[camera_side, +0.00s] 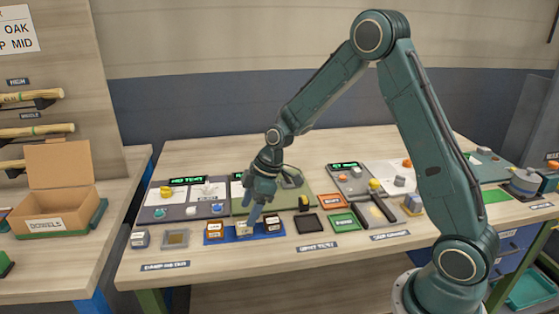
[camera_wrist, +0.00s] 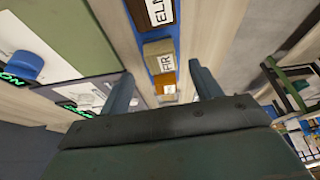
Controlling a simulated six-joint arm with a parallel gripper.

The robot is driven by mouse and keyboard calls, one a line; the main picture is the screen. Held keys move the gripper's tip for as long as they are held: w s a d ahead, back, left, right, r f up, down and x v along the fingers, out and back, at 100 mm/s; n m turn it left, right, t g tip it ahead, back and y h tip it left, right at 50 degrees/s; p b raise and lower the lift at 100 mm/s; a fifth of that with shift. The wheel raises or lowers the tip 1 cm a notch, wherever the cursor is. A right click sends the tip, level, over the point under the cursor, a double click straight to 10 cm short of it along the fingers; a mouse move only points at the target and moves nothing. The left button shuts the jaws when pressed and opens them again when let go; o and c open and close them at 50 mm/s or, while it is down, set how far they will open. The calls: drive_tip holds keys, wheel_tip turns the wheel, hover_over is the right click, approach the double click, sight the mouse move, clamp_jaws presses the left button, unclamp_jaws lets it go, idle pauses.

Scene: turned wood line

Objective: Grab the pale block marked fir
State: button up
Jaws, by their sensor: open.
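The pale block marked FIR (camera_wrist: 158,52) lies on a narrow blue strip (camera_wrist: 176,8), between two other blocks. Nothing is held. Whether the fingertips reach down beside the block I cannot tell.
A dark brown block marked ELM (camera_wrist: 159,12) and an orange-brown block (camera_wrist: 168,90) flank it closely on the strip. A grey block (camera_side: 140,239) and a square tray (camera_side: 175,239) stand to the left. Dark and green trays (camera_side: 341,222) lie to the right.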

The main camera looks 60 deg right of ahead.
sight(245, 222)
drive_tip(key=shift+x, duration=2.05)
drive_tip(key=shift+s, duration=0.1)
drive_tip(key=c, duration=1)
drive_tip(key=shift+r, duration=0.1)
drive_tip(key=shift+c, duration=0.2)
wheel_tip(245, 222, up, 20)
